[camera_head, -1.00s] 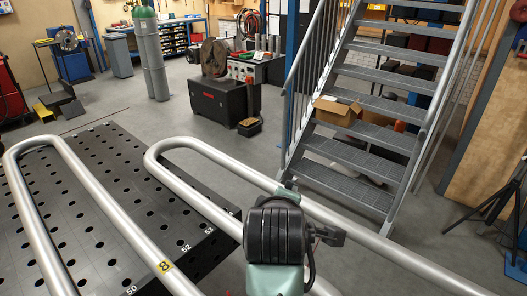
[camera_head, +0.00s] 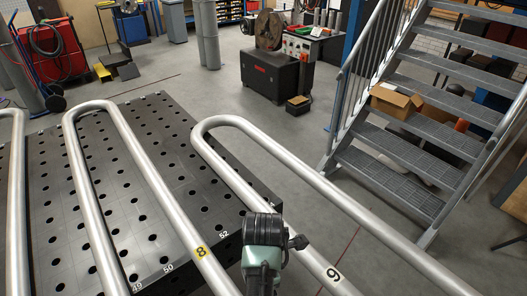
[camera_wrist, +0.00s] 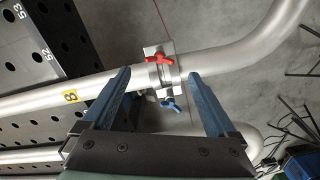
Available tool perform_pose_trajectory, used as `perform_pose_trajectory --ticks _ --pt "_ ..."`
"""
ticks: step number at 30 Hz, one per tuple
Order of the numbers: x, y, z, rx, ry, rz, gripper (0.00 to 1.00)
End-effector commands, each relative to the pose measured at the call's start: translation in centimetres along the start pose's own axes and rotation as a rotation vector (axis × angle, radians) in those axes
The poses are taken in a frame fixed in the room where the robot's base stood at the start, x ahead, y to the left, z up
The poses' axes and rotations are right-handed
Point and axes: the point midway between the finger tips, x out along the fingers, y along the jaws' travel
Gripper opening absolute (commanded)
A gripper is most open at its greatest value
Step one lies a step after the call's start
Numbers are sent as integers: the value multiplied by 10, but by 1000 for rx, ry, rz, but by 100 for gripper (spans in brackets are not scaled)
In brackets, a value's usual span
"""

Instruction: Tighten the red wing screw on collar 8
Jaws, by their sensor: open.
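In the wrist view the silver pipe with the yellow 8 label (camera_wrist: 71,96) runs across the picture, and a metal collar (camera_wrist: 153,73) clasps it. A red wing screw (camera_wrist: 164,58) sits on the collar's upper side, and a blue wing screw (camera_wrist: 170,105) on its lower side. My gripper (camera_wrist: 160,74) is open, one blue finger left of the collar and one right of it, with nothing between them clearly gripped. In the head view the yellow 8 label (camera_head: 201,252) shows on its coil. The black and green end of my arm (camera_head: 263,240) hides the collar there.
A black perforated table (camera_head: 165,230) lies under the coils. A coil marked 9 (camera_head: 334,274) runs close on the right of my arm. Metal stairs (camera_head: 400,150) stand to the right, with a cardboard box (camera_head: 395,102). Open grey floor (camera_head: 230,115) lies beyond the table.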

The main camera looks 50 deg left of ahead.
Motion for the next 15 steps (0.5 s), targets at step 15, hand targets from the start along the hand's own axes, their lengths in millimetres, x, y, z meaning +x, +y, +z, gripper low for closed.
perform_pose_trajectory --ticks 15 --pt "53 0 0 0 -2 1 92"
